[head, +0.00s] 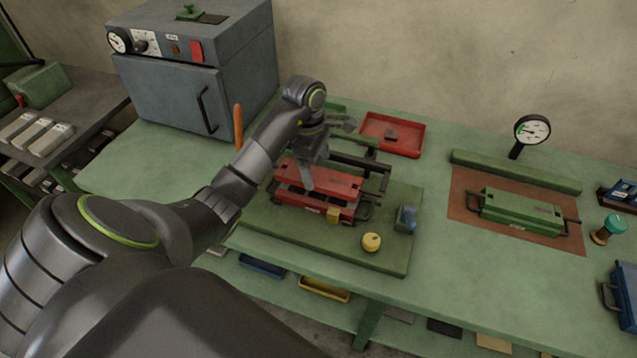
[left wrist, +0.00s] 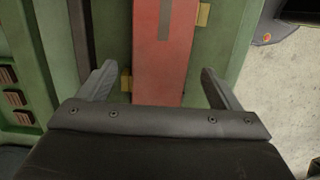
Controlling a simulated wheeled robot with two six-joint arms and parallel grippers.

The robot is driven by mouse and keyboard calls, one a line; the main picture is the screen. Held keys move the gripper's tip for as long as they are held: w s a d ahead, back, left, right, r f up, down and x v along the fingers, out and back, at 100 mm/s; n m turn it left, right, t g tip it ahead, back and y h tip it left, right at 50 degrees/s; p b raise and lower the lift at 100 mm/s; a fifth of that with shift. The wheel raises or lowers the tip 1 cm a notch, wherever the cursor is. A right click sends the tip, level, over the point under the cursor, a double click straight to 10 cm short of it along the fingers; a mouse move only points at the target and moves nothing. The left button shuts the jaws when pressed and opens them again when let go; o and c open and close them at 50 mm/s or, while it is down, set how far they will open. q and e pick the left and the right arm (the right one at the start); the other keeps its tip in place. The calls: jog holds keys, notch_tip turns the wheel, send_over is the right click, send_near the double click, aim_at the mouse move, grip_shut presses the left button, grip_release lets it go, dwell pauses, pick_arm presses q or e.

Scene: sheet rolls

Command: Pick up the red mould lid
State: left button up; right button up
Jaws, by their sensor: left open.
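The red mould lid (head: 335,184) sits on the green base plate (head: 290,238) on the bench, with dark handles at its ends. In the left wrist view the red lid (left wrist: 161,50) runs lengthwise between my fingers. My left gripper (head: 308,180) is above the lid, pointing down, and hides part of it. In the left wrist view my left gripper (left wrist: 160,90) is open, one finger on each side of the lid, with nothing held. I cannot tell whether the fingers touch it. My right gripper is not in view.
A grey oven (head: 165,95) stands at the back left. A red tray (head: 392,136) lies behind the lid. A yellow knob (head: 371,242) and a blue-grey block (head: 405,219) are on the plate. A green mould (head: 520,212) and dial gauge (head: 532,131) stand to the right.

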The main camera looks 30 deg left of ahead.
aim_at(319, 179)
pick_arm(q)
notch_tip(319, 179, down, 3)
jog(key=shift+d+r, duration=0.15)
jog(key=shift+r, duration=0.05)
jog(key=shift+c, duration=0.3)
jog(key=c, duration=1.4)
jog(key=shift+r, duration=0.1)
jog(key=shift+c, duration=1)
jog(key=shift+r, duration=0.1)
